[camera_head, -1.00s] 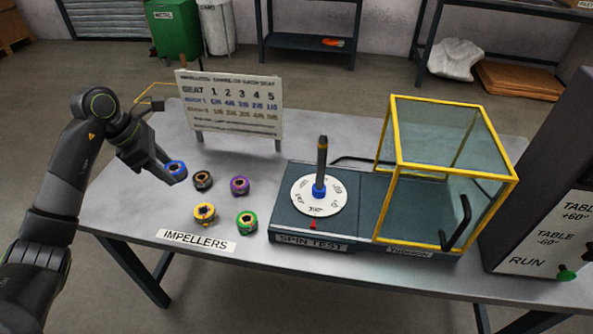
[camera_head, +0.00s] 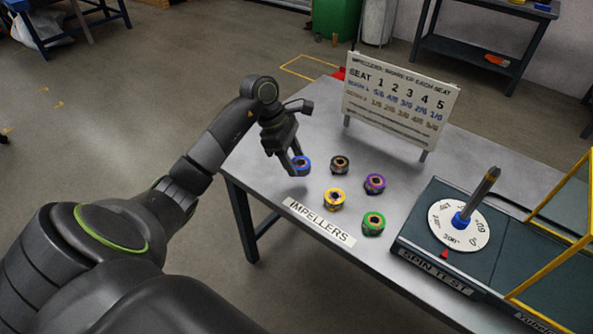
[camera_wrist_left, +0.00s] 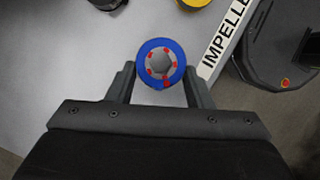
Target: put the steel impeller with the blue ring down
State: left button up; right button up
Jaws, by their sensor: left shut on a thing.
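The steel impeller with the blue ring (camera_head: 301,164) is at my left gripper's fingertips, over the left part of the grey table. It also shows in the left wrist view (camera_wrist_left: 160,64), its blue ring facing the camera with a grey hub and red marks. My left gripper (camera_head: 296,164) is shut on this impeller, one finger on each side of it. Whether the impeller touches the tabletop I cannot tell. My right gripper is not in view.
Impellers with black (camera_head: 340,164), purple (camera_head: 375,183), yellow (camera_head: 334,199) and green (camera_head: 373,223) rings stand close by to the right. The IMPELLERS label (camera_head: 319,222) lies at the front edge. A seat sign (camera_head: 400,98) stands behind; the spin test stand (camera_head: 413,240) is at right.

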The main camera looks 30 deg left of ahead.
aim_at(293, 181)
pick_arm(q)
notch_tip(293, 181, down, 5)
jog(key=shift+r, duration=0.1)
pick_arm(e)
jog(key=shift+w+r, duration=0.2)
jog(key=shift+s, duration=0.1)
pick_arm(q)
jog(key=o, duration=1.2)
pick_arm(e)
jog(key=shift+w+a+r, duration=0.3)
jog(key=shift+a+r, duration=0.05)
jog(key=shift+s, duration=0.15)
